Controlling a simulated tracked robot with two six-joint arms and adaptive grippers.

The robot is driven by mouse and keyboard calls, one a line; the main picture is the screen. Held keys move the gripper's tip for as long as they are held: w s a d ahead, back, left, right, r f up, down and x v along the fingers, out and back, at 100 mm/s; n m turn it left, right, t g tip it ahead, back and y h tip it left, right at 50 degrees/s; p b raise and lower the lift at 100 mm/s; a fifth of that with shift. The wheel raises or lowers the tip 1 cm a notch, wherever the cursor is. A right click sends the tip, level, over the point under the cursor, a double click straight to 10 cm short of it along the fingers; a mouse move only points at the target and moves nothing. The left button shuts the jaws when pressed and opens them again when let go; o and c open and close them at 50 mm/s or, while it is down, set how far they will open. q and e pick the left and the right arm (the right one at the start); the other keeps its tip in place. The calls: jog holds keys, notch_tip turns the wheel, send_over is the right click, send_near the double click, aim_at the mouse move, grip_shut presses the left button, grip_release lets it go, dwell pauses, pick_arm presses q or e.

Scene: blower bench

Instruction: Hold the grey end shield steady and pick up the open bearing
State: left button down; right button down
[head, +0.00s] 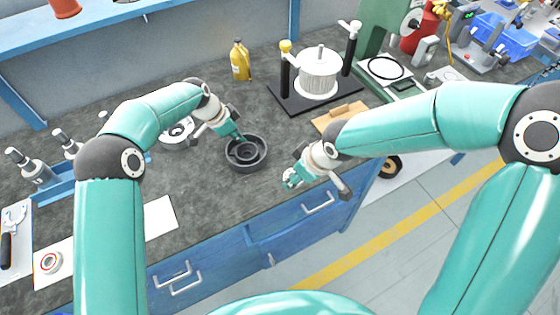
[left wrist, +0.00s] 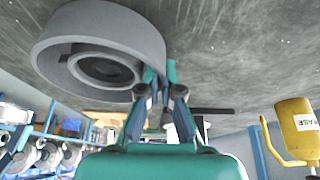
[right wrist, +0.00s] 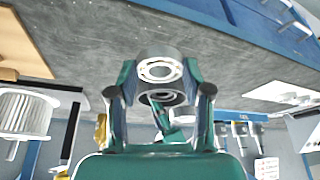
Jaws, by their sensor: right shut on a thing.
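The grey end shield (head: 262,160), a round cup with a raised inner ring, sits on the dark bench top. It fills the top left of the left wrist view (left wrist: 75,28). My left gripper (head: 241,138) is at its rim, with one finger on each side of the wall, closed on it. My right gripper (head: 290,180) is over the bench's front edge, to the right of the end shield. In the right wrist view the open bearing (right wrist: 159,69), a shiny ring with balls showing, is between its fingertips. The bearing is hard to make out in the head view.
A yellow bottle (head: 240,60) and a black plate with a white ribbed cylinder (head: 318,75) stand behind. A wooden board (head: 338,116) is near my right forearm.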

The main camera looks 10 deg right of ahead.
dwell(0.3)
pick_arm(q)
jog(key=c, duration=1.2)
grip_release()
jog(key=shift+c, duration=0.2)
jog(key=v, duration=1.2)
